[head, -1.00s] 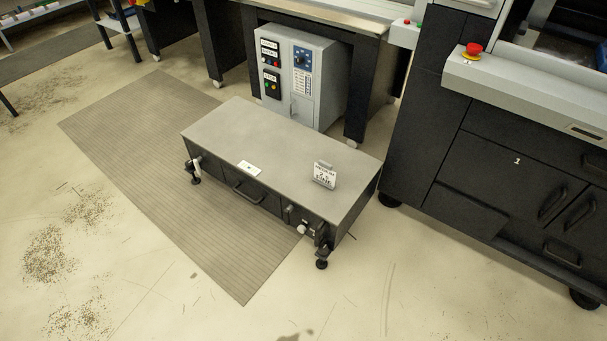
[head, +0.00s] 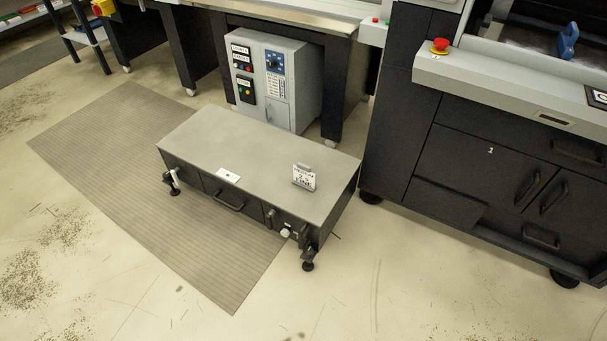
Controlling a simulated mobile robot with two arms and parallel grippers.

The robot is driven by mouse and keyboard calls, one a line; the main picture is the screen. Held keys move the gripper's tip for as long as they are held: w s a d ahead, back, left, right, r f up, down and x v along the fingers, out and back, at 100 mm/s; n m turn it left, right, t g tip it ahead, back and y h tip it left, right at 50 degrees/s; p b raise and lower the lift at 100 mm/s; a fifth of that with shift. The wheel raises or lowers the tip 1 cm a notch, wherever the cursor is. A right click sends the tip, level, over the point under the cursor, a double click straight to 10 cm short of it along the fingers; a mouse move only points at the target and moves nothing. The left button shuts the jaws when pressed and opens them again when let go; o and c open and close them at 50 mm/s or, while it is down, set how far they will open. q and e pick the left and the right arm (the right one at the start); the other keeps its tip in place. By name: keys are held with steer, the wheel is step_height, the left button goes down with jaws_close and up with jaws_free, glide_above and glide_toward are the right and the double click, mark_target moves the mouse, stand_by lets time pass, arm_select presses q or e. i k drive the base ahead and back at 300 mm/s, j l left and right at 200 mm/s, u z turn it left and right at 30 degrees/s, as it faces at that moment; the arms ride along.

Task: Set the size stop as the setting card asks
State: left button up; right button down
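A setting card (head: 304,179) stands upright in a small holder on the grey top of a low black unit (head: 245,145). It carries printed lettering that is too small to read surely. A white label (head: 229,175) lies flat near the unit's front edge. A pale knob (head: 285,233) and dark fittings show at the right end of the unit's front. I cannot tell which part is the size stop. Neither of my grippers is in view.
A grey control cabinet (head: 274,82) stands behind the low unit. A large black machine (head: 440,150) with a red stop button (head: 440,46) stands at the right. A ribbed mat (head: 95,150) lies at the left. Scraps (head: 28,275) litter the floor, and the foreground is open.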

mark_target(565, 43)
steer(key=z, duration=1.35)
steer(key=i+l, duration=0.95)
steer(key=l+z, duration=0.05)
steer(key=l, duration=0.05)
